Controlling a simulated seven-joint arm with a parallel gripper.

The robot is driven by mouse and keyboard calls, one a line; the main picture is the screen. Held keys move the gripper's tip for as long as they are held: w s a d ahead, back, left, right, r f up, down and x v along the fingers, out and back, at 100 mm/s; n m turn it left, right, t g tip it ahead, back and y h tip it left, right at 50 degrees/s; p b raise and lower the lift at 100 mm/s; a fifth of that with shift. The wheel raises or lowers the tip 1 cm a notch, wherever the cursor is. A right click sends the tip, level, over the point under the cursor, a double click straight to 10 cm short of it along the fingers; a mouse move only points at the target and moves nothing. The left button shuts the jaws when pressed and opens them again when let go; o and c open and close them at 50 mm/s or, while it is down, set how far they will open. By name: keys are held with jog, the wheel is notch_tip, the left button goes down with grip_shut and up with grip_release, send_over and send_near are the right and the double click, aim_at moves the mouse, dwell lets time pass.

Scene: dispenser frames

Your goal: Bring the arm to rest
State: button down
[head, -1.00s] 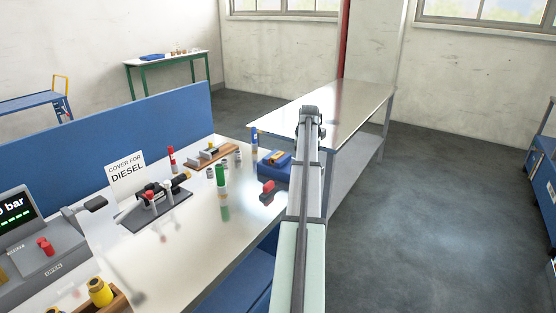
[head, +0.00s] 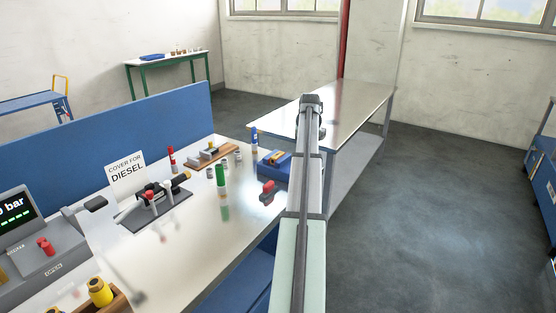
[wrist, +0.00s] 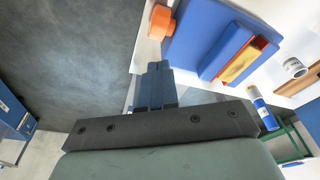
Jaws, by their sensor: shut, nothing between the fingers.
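My arm (head: 306,180) reaches away from the camera in the head view, along the right end of the white bench. Its far end stands high in front of the grey table. My gripper (wrist: 157,70) shows in the wrist view with its dark fingers together and nothing between them. The fingers point toward the bench edge, near a blue holder (wrist: 203,38) with a yellow and orange piece in it. I cannot tell the gap to the holder. In the head view the fingers are mostly hidden by the arm.
The bench (head: 215,235) carries a red piece (head: 268,190), a green cylinder (head: 221,175), a sign (head: 126,172), a black fixture (head: 155,205) and a gauge console (head: 40,250). The blue holder (head: 274,167) is just left of my arm. Open floor (head: 430,220) lies to the right.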

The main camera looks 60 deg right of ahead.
jog(key=shift+r, duration=0.45)
